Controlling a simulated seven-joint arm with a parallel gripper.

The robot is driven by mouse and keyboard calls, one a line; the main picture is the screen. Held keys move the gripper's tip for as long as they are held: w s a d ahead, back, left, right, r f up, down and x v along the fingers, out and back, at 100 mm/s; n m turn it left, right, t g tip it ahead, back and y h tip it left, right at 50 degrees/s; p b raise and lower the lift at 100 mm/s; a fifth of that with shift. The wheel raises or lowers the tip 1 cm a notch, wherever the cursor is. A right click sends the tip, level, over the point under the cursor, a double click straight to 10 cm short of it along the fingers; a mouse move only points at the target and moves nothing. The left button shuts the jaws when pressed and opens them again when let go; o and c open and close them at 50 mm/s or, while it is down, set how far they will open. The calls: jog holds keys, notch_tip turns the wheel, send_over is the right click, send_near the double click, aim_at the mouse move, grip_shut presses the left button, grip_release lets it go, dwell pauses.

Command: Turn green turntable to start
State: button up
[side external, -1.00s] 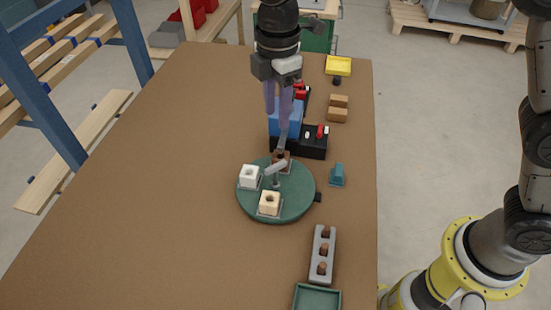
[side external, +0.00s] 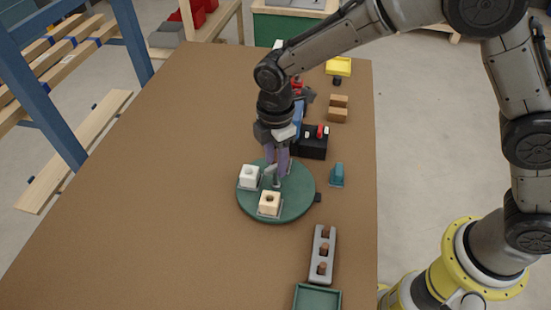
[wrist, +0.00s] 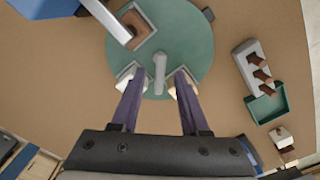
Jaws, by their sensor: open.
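The green turntable (side external: 290,211) lies flat on the brown table; its round disc also fills the upper middle of the wrist view (wrist: 190,40). A white block (side external: 249,174) and a cream block (side external: 270,201) sit in square holders on it. A brown block (wrist: 141,28) sits in a third holder, mostly hidden by my arm in the side view. A grey upright handle (wrist: 160,70) stands near the disc's middle. My gripper (side external: 276,168) is open, pointing down over the turntable. In the wrist view its purple fingers (wrist: 161,80) lie on either side of the handle, apart from it in the picture.
A blue block (wrist: 35,8) and a black box with switches (side external: 313,146) stand behind the turntable. A teal piece (side external: 337,175) is at its right. A grey rack of brown pegs (side external: 315,252) and a green tray (side external: 317,298) lie nearer. The table's left side is clear.

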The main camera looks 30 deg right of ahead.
jog(key=shift+f, duration=0.15)
jog(key=shift+c, duration=0.2)
grip_shut()
dwell(1.2)
